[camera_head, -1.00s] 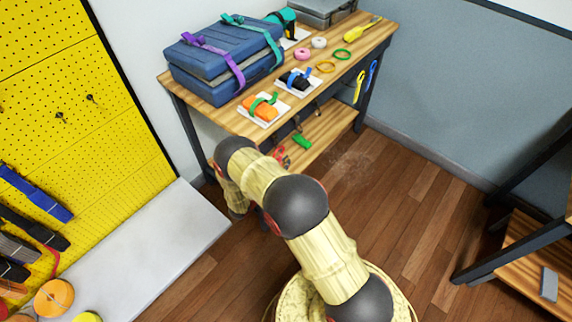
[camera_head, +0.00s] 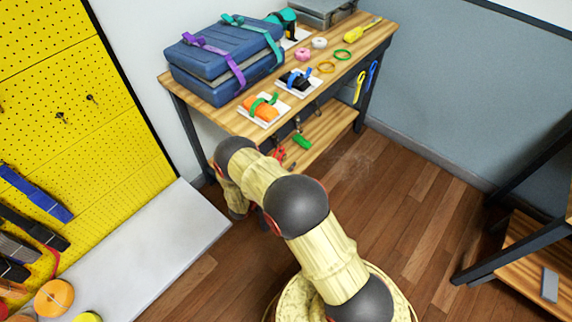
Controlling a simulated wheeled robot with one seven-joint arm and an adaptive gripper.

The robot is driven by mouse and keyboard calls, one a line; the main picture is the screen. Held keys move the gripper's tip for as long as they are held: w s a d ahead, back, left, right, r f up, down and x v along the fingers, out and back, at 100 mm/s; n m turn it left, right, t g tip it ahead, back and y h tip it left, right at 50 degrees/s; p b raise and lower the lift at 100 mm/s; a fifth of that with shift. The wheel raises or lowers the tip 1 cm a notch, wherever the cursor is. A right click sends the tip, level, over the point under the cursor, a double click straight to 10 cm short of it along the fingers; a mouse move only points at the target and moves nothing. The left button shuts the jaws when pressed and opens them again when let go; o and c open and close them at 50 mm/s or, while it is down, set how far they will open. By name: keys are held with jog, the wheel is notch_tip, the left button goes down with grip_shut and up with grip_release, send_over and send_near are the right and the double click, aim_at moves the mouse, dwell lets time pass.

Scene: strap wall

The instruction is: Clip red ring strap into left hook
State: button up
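Two small dark hooks stick out of the yellow pegboard: a left hook (camera_head: 61,118) and a right hook (camera_head: 92,99). Nothing visible hangs on either one. A thin red strap piece (camera_head: 53,261) shows at the lower left, beside the dark straps. I cannot tell if it is the red ring strap, and no ring on it is clear. My arm reaches up from the bottom middle and bends down in front of the workbench. Its far end is hidden behind my own links, and my gripper cannot be made out.
A wooden workbench (camera_head: 220,118) holds a blue case (camera_head: 215,62), tape rolls and small strapped bundles. A red item (camera_head: 279,154) shows below it, partly hidden by my arm. A pale ledge (camera_head: 150,255) runs below the pegboard. An orange disc (camera_head: 54,297) lies lower left. Floor right of my arm is clear.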

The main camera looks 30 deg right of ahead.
jog(key=shift+a, duration=0.1)
jog(key=v, duration=1.1)
jog(key=shift+s+a, duration=0.15)
jog(key=shift+a, duration=0.25)
jog(key=shift+a, duration=0.1)
